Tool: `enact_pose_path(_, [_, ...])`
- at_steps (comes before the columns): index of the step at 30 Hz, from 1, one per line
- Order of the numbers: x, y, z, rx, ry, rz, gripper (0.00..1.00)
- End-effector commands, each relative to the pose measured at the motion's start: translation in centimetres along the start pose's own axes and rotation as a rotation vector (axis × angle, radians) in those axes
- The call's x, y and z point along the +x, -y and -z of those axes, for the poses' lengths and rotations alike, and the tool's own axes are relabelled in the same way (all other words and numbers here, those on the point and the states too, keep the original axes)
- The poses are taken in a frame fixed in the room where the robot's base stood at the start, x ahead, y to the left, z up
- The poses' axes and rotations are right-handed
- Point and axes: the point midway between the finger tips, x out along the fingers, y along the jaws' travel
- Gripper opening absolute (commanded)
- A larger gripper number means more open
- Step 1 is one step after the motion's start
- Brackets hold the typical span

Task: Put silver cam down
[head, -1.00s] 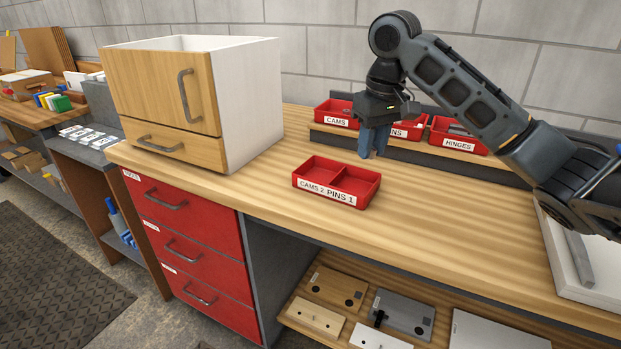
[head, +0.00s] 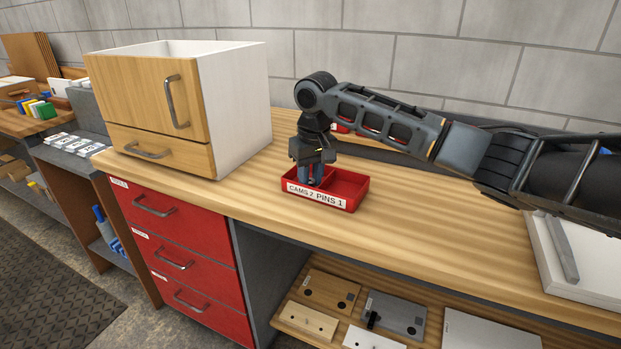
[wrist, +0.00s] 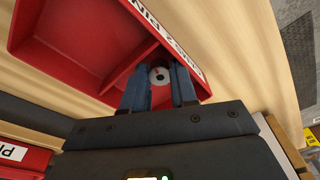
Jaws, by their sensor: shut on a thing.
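The silver cam (wrist: 159,75) is a small round disc with a dark centre, seen in the wrist view between the fingertips of my gripper (wrist: 160,88). In the head view my gripper (head: 316,182) points down into the left compartment of the red two-part tray (head: 349,206), labelled CAMS 2 and PINS 1. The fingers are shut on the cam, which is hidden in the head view. I cannot tell whether the cam touches the tray floor. The tray's other compartment (wrist: 78,35) looks empty in the wrist view.
A wood-fronted cabinet (head: 205,110) stands to the left of the tray on the bench (head: 430,210). Red bins at the back are mostly hidden by my arm; one (wrist: 20,155) shows in the wrist view. The bench right of the tray is clear up to a white panel (head: 595,260).

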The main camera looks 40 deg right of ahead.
Motion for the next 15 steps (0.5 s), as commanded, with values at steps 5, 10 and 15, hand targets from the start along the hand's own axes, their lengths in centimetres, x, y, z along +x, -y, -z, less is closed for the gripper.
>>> enact_pose_path(5, [0.67, -0.01, -0.07, 0.0, -0.001, 0.0, 0.0])
enact_pose_path(10, [0.74, 0.0, -0.11, 0.0, 0.0, 0.0, 0.0])
enact_pose_path(15, [1.26, 0.0, -0.22, 0.001, 0.002, 0.0, 0.0])
